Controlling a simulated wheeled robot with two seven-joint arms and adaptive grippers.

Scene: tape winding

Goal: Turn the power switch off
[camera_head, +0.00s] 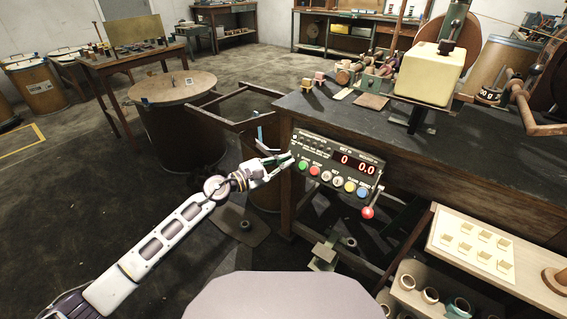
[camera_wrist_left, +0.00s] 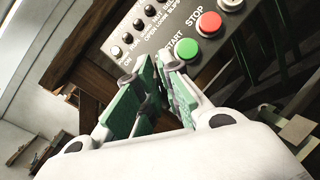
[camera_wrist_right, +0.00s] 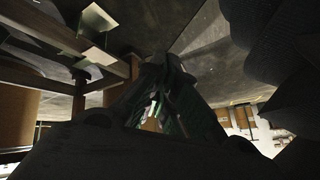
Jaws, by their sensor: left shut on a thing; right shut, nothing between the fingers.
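The control panel (camera_head: 339,170) is a dark box on the front of the workbench, with a red lit display and a row of coloured buttons. My left gripper (camera_head: 289,160) is at its lower left corner. In the left wrist view the green-padded fingers (camera_wrist_left: 160,64) close together at the panel's lower edge, beside the green START button (camera_wrist_left: 187,48). A row of small dark knobs (camera_wrist_left: 138,24) lies above. My right gripper (camera_wrist_right: 165,85) is shut and empty, seen only in its dark wrist view.
A lever with a red ball (camera_head: 368,212) hangs at the panel's lower right. The workbench (camera_head: 300,105) carries a winding machine. A shelf (camera_head: 445,240) with a card of small parts is at right. A round drum (camera_head: 172,88) and an open frame stand behind my left gripper.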

